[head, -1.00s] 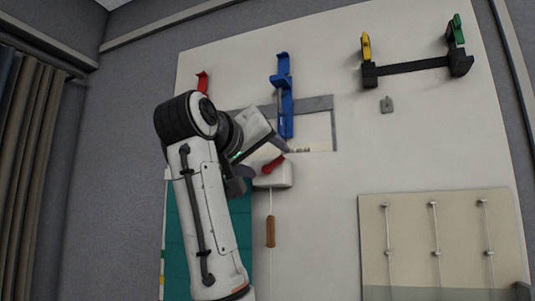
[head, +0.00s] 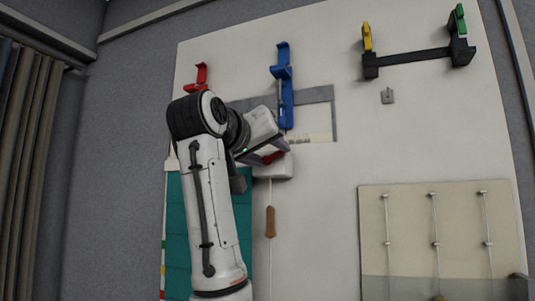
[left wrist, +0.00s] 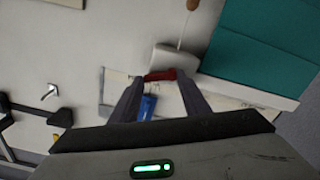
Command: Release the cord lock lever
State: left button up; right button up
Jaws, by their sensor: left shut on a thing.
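The cord lock is a white box (head: 275,170) on the wall board with a red lever (head: 273,157) at its top. A cord hangs below it with a brown wooden handle (head: 270,222). My left gripper (head: 268,153) is at the lever, with its fingers one on each side. In the left wrist view, the gripper (left wrist: 161,78) is shut on the red lever (left wrist: 160,74), and the white box (left wrist: 174,58) is just beyond. The fingers and wrist hide part of the lever and box in the head view. My right gripper is not in view.
A blue bracket (head: 284,90) is mounted just above the lock. A red bracket (head: 198,78) is to its upper left. A teal panel (head: 178,230) lies behind my left arm. A beige panel with rods (head: 410,230) is at lower right.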

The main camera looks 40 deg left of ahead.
pick_arm(q)
jog(key=shift+m, duration=0.4)
jog(key=o, duration=1)
jog(key=shift+o, duration=0.2)
jog(key=b+v, duration=0.3)
jog(key=v, duration=0.7)
jog(key=shift+s, duration=0.15)
jog(key=shift+d, duration=0.15)
